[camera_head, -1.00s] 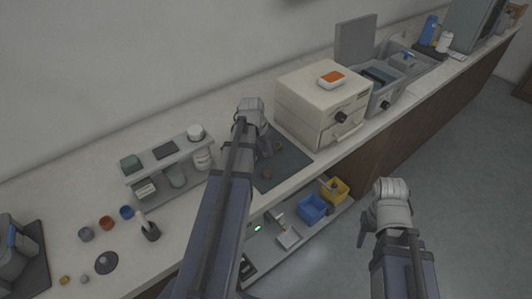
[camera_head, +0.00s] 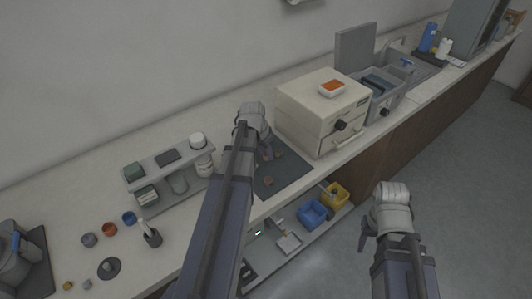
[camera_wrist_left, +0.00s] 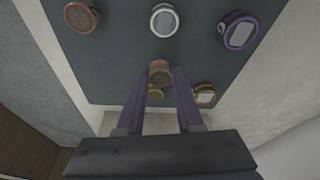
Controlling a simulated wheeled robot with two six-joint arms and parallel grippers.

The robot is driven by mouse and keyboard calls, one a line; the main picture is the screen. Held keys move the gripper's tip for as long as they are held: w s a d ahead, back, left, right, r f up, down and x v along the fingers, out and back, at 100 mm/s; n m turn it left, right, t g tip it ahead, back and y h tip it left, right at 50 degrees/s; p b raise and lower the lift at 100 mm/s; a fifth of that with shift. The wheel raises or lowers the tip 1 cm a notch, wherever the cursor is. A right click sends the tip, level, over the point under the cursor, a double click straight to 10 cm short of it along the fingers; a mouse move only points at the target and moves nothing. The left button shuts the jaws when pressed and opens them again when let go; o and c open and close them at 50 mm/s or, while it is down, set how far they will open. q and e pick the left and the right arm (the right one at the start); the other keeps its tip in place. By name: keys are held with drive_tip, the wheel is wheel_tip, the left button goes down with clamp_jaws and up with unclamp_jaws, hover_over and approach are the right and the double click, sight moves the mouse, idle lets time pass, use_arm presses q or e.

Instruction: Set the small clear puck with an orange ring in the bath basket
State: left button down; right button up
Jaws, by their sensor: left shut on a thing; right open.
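My left gripper (camera_wrist_left: 159,78) is shut on a small puck with orange-brown colouring (camera_wrist_left: 159,70), seen partly edge-on between the fingertips over the dark mat (camera_wrist_left: 120,60). Whether it is clear cannot be told surely. Another puck with an orange ring and pale label (camera_wrist_left: 204,96) lies just right of the fingers. In the head view my left gripper (camera_head: 265,152) is low over the mat, its tips partly hidden by my arm. The grey bath (camera_head: 380,103) stands right of the cream press, with a dark basket (camera_head: 382,79) in its open top. My right gripper (camera_head: 368,236) is open and empty, off the counter's front.
Red-ringed (camera_wrist_left: 80,17), white-ringed (camera_wrist_left: 164,20) and purple-ringed (camera_wrist_left: 238,30) pucks lie on the mat. The cream press (camera_head: 322,108) stands between mat and bath. A rack (camera_head: 168,167) is left of the mat. Blue (camera_head: 313,213) and yellow (camera_head: 336,196) bins sit below.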

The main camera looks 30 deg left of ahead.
sight(266, 155)
use_arm(q)
wheel_tip(266, 155, up, 8)
drive_tip(key=p, duration=0.7)
drive_tip(key=shift+r, duration=0.2)
